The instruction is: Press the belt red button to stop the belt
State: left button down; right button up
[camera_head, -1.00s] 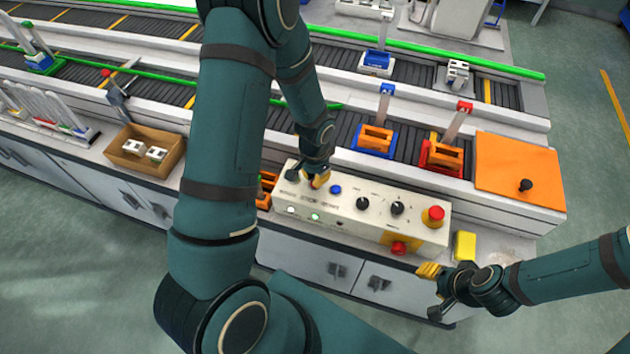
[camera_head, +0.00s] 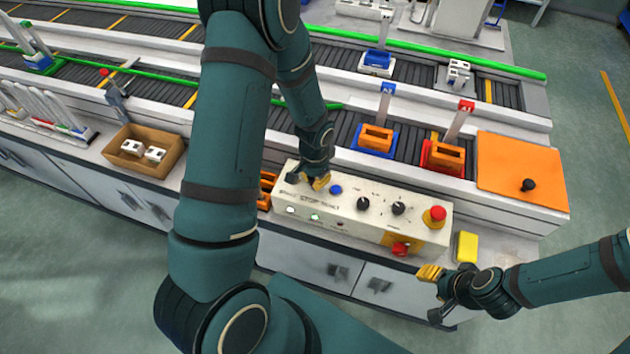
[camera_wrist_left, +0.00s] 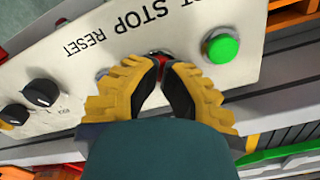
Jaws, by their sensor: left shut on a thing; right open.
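The belt control box (camera_head: 300,199) is a pale panel on the front of the bench, with STOP and RESET lettering. In the left wrist view, the red button (camera_wrist_left: 161,58) shows between my left gripper's fingertips (camera_wrist_left: 163,72), partly hidden by them. My left gripper (camera_head: 317,183) points down at the panel, its yellow fingers shut on the red button. A green button (camera_wrist_left: 222,48) is right beside the fingers. A separate red emergency knob (camera_head: 437,213) is on the box's right end. My right gripper (camera_head: 431,273) is open and empty in front of the box.
Black dials (camera_head: 398,208) and a blue button (camera_head: 336,190) sit on the panel near my left gripper. A yellow block (camera_head: 466,246) lies right of the box. Blue and red carriers with orange blocks (camera_head: 376,137) stand on the belt behind.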

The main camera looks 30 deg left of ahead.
pick_arm(q)
jog(key=shift+f, duration=0.25)
jog(key=shift+r+p, duration=2.6)
jog(key=shift+r, duration=1.5)
jog(key=shift+f, duration=0.1)
